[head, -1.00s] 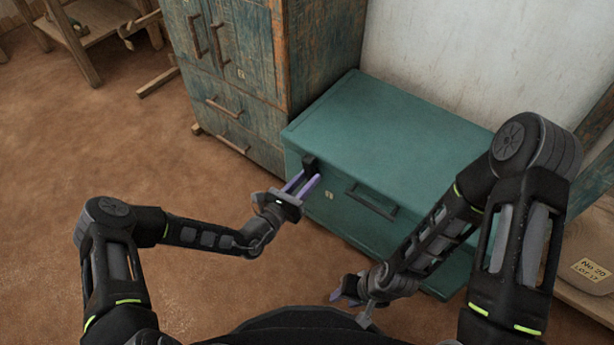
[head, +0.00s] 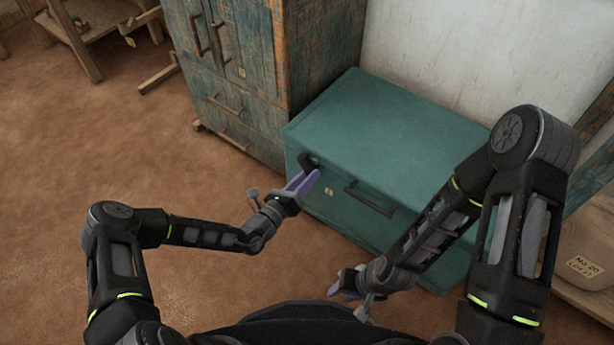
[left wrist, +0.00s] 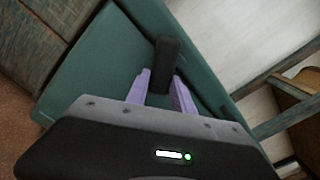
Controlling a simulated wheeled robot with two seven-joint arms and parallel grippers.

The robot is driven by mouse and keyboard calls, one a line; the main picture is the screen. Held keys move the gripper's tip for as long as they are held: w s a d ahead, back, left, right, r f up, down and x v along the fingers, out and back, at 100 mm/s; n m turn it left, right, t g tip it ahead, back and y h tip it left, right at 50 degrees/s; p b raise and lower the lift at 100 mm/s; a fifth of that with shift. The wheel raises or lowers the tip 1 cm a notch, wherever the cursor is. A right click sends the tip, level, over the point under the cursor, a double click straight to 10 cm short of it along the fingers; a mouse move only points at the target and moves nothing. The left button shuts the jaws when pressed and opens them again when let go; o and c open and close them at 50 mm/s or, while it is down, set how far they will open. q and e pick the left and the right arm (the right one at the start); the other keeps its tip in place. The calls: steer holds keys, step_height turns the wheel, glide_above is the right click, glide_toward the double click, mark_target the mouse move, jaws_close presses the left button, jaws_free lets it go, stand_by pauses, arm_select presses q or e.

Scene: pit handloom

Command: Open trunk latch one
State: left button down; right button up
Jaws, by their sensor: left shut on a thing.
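The teal trunk (head: 395,135) stands against the wall with its lid down. A dark latch (head: 306,160) sticks out near the left end of its front, just below the lid. It shows as a dark block in the left wrist view (left wrist: 168,58). My left gripper (head: 312,177) is at the trunk front, its purple fingers shut on this latch, one on each side in the left wrist view (left wrist: 160,78). My right gripper (head: 340,288) hangs low in front of the trunk, apart from it; its jaw gap is unclear.
A dark handle (head: 369,198) is on the trunk front, right of the latch. A worn blue-green cabinet (head: 250,75) stands close on the trunk's left. A labelled sack (head: 583,262) is at the right edge.

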arm_select(q)
steer(key=c, duration=1.1)
jaws_free()
steer(key=shift+s+a, duration=0.1)
steer(key=p+v, duration=0.2)
steer(key=v, duration=0.5)
steer(key=shift+s+a, duration=0.15)
steer(key=shift+s, duration=0.1)
steer(key=shift+o, duration=0.5)
